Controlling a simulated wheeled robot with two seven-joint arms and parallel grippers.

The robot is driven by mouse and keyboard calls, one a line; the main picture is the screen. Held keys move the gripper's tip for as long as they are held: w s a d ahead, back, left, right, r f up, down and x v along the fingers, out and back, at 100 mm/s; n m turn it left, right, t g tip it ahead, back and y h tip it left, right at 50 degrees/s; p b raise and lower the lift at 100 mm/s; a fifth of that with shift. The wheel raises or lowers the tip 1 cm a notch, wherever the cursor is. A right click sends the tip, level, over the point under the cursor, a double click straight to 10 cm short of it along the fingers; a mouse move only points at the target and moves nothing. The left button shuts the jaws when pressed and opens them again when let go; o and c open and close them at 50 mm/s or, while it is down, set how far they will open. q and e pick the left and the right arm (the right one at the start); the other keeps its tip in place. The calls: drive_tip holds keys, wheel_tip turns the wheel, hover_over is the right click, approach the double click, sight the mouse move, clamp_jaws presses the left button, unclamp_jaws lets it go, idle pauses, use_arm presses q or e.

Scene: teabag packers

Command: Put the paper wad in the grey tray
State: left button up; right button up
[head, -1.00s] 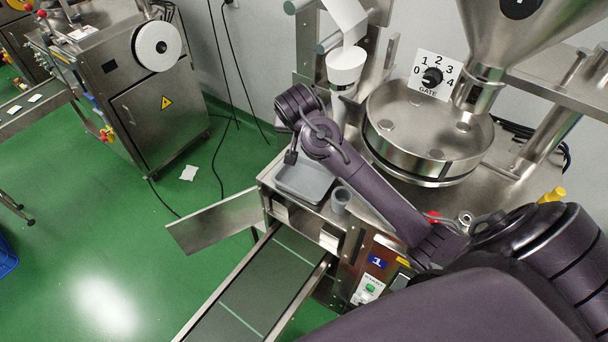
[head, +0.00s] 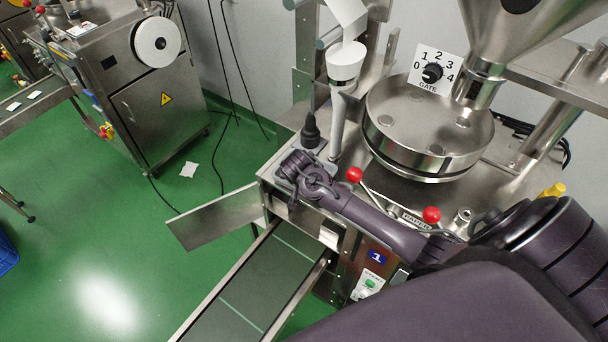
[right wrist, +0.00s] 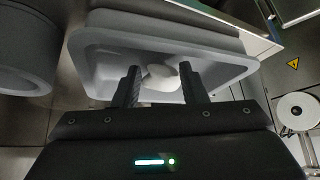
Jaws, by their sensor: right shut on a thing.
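In the right wrist view, a small white paper wad (right wrist: 161,79) sits between the two dark fingers of my right gripper (right wrist: 159,70), which is shut on it. The fingers point into the grey tray (right wrist: 150,49), with its walls around them. I cannot tell whether the wad touches the tray floor. In the head view, my right wrist is over the tray and covers most of it, and the wad is hidden there. My left gripper is out of view.
A grey cup (right wrist: 28,48) stands beside the tray in the right wrist view. In the head view, a black upright tool (head: 311,132) stands behind the tray. Red-balled levers (head: 354,174) and a round metal hopper pan (head: 425,125) are to the right. The conveyor (head: 262,280) runs in front.

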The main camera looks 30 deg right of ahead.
drive_tip(key=shift+f, duration=0.2)
drive_tip(key=o, duration=0.9)
drive_tip(key=shift+r, duration=0.15)
drive_tip(key=shift+s+a+r, duration=0.1)
drive_tip(key=shift+a+r, duration=0.05)
drive_tip(key=shift+r, duration=0.05)
drive_tip(key=shift+b+v, duration=1.4)
drive_tip(key=shift+v, duration=4.3)
